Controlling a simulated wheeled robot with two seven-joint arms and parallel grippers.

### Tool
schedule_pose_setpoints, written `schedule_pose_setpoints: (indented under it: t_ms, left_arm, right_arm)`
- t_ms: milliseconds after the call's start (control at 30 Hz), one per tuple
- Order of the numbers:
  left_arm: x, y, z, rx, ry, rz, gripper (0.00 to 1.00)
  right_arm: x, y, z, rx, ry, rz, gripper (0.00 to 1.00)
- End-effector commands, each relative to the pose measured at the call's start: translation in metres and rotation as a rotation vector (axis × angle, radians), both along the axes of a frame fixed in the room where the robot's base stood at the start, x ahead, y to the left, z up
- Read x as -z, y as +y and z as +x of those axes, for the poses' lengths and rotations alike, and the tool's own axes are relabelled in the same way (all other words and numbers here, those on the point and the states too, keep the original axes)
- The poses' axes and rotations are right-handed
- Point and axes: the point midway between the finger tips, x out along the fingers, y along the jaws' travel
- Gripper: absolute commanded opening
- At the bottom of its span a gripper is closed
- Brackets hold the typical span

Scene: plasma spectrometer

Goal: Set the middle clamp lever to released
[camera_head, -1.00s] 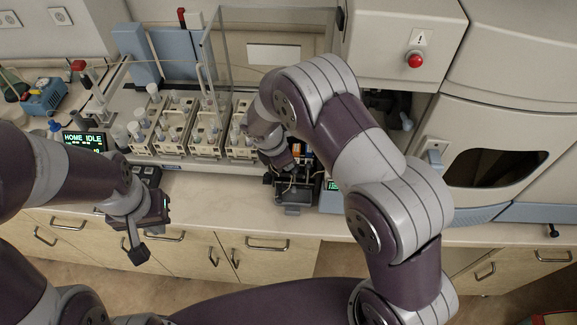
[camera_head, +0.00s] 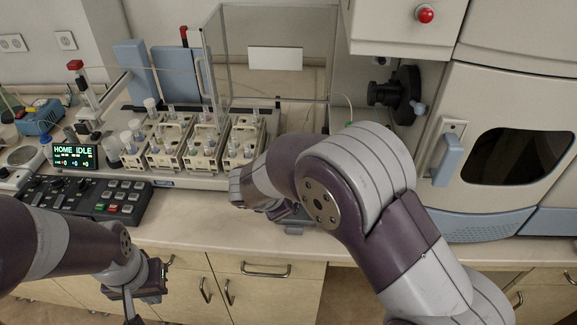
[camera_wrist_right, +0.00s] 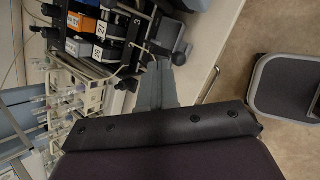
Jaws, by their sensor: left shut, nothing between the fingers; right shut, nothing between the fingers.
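In the right wrist view, a pump-like block (camera_wrist_right: 108,45) has dark segments with white number labels, one reading 21, and thin metal rods with black ends. These may be the clamp levers, but I cannot tell which is the middle one or its position. My right gripper (camera_wrist_right: 160,68) is shut and empty, its grey fingers beside the block, with no clear contact. My left gripper (camera_head: 130,306) is shut and empty in front of the counter, away from the block.
A keypad (camera_head: 118,200) and a display (camera_head: 76,156) are at the left. The instrument door (camera_head: 515,155) is at the right.

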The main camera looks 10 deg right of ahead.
Motion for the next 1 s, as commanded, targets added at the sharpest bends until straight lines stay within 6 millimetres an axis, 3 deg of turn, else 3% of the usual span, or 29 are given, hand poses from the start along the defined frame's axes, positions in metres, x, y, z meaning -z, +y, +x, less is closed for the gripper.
schedule_pose_setpoints:
  t_ms: [767, 1000]
  left_arm:
    - [-0.002, 0.000, 0.000, 0.000, 0.000, 0.000, 0.00]
    - [-0.011, 0.000, 0.000, 0.000, 0.000, 0.000, 0.00]
  right_arm:
    - [0.002, -0.004, 0.015, 0.000, 0.001, 0.000, 0.00]
    - [-0.008, -0.002, 0.015, 0.000, 0.001, 0.001, 0.00]
